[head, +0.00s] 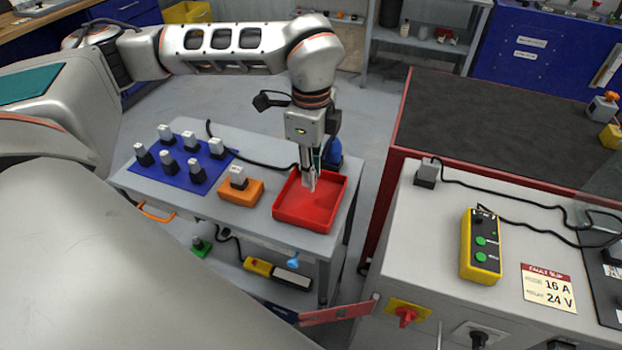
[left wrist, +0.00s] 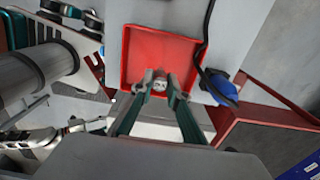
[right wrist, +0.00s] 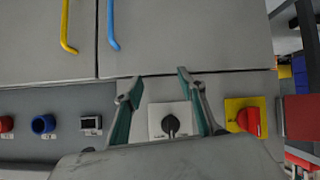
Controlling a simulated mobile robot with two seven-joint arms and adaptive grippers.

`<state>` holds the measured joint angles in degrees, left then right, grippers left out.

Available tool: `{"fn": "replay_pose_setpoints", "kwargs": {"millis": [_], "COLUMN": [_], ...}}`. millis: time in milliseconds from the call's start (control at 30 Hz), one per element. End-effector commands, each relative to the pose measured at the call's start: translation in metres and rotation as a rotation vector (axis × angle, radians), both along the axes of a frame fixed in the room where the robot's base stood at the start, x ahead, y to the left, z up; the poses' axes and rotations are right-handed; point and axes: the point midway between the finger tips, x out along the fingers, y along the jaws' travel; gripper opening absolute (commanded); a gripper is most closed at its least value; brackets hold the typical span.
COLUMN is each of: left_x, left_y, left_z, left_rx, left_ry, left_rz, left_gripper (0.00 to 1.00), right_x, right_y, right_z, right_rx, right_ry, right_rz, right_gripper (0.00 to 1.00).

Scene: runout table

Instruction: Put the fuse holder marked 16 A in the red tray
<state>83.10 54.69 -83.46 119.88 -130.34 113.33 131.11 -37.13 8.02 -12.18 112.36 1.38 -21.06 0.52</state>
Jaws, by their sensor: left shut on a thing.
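The red tray (head: 330,216) stands on the right end of the grey cart top, and it also shows in the left wrist view (left wrist: 135,50). My left gripper (head: 311,182) points down over the tray. It is shut on a small light-coloured fuse holder (left wrist: 160,85), whose marking I cannot read. I cannot tell whether the holder touches the tray floor. Several grey and black fuse holders (head: 188,139) stand on a blue mat (head: 205,185). One more sits in an orange block (head: 241,191) beside the tray. My right gripper (right wrist: 160,90) is open and empty in front of a cabinet panel.
A fault slip (head: 549,287) reading 16 A and 24 V lies on the cabinet top at right, near a yellow push-button box (head: 481,246). A blue object (head: 333,153) and a black cable (left wrist: 207,60) are close to the tray. A rotary switch (right wrist: 170,124) faces my right gripper.

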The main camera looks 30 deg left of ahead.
Motion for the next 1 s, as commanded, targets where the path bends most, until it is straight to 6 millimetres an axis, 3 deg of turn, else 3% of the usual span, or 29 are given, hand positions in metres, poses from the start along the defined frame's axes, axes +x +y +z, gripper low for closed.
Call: {"fn": "replay_pose_setpoints", "kwargs": {"millis": [200, 667, 700, 733, 1000], "left_x": [0.0, 0.0, 0.0, 0.0, 0.0], "left_y": [0.0, 0.0, 0.0, 0.0, 0.0], "left_z": [-0.029, -0.036, -0.035, -0.034, -0.034], "left_rx": [0.001, 0.0, 0.0, 0.001, 0.001], "left_ry": [0.002, 0.001, 0.0, 0.0, 0.0], "left_rz": [0.0, 0.0, 0.0, 0.0, 0.0], "left_gripper": [0.0, 0.0, 0.26, 0.32, 0.32], "right_x": [0.0, 0.0, 0.0, 0.0, 0.0], "right_y": [0.0, 0.0, 0.0, 0.0, 0.0], "right_z": [0.002, -0.002, -0.001, -0.001, -0.001], "right_rx": [0.0, 0.0, 0.0, 0.0, 0.0], "right_ry": [0.0, 0.0, 0.0, 0.0, 0.0], "right_rz": [0.0, 0.0, 0.0, 0.0, 0.0], "right_gripper": [0.4, 0.4, 0.4, 0.4, 0.4]}}
